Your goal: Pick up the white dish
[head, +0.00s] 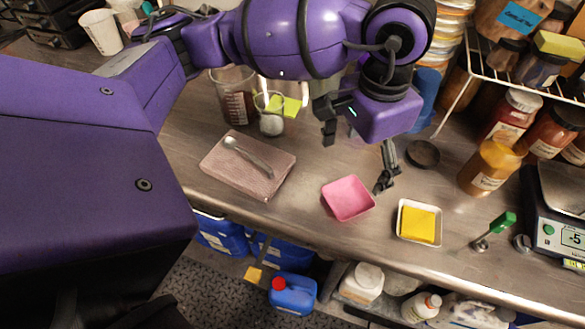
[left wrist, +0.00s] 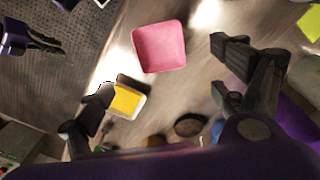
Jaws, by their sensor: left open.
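The white dish (head: 401,218) is a small tray near the front edge of the bench, right of the pink dish (head: 347,198). A yellow block (head: 419,223) lies in it. My left gripper (head: 356,160) is open and empty above the bench, behind and left of the white dish, its fingers spread on either side behind the pink dish. In the left wrist view the white dish (left wrist: 142,102) shows next to one fingertip, which overlaps its left side. What seems to be my right gripper (left wrist: 58,45) shows small at top left there, its jaws unclear.
A pinkish tray with a spoon (head: 247,180) lies to the left. Behind stand beakers (head: 233,105). A green-handled tool (head: 492,232), an amber jar (head: 488,170) and a scale (head: 560,215) are to the right. A dark round pan (head: 423,154) lies behind the white dish.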

